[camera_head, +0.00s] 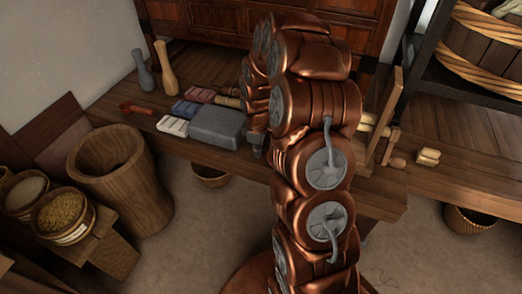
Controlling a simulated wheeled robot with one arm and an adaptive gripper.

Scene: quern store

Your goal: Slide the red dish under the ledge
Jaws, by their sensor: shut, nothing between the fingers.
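My gripper (256,146) points down at the bench, beside the right end of a grey stone block (217,127). It is mostly hidden by my arm, shut and empty.
Two pestle-shaped pieces (165,67) stand behind. A drawer cabinet (220,18) backs the bench. A wooden tub (120,178) and grain buckets (62,215) stand at left. The right bench is mostly clear.

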